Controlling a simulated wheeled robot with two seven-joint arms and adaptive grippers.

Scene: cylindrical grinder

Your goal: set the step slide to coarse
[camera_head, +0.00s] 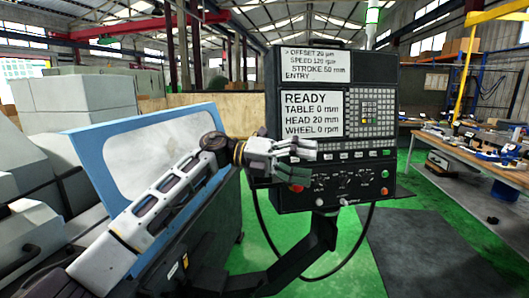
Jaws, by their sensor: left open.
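The black control panel (330,105) stands upright in the middle, with two lit screens and a keypad. Its lower section (345,182) carries small knobs, marks, a green button and red buttons. I cannot tell which small control is the step slide; the marks are too small to read. My left gripper (311,162) is open and empty, in front of the panel's lower left part, and hides some controls there. I cannot tell whether its fingers touch the panel. My right gripper is not in view.
A blue-framed machine door (165,150) and grey machine covers (70,105) are at the left, behind my left arm. A workbench (480,165) with loose parts stands at the right.

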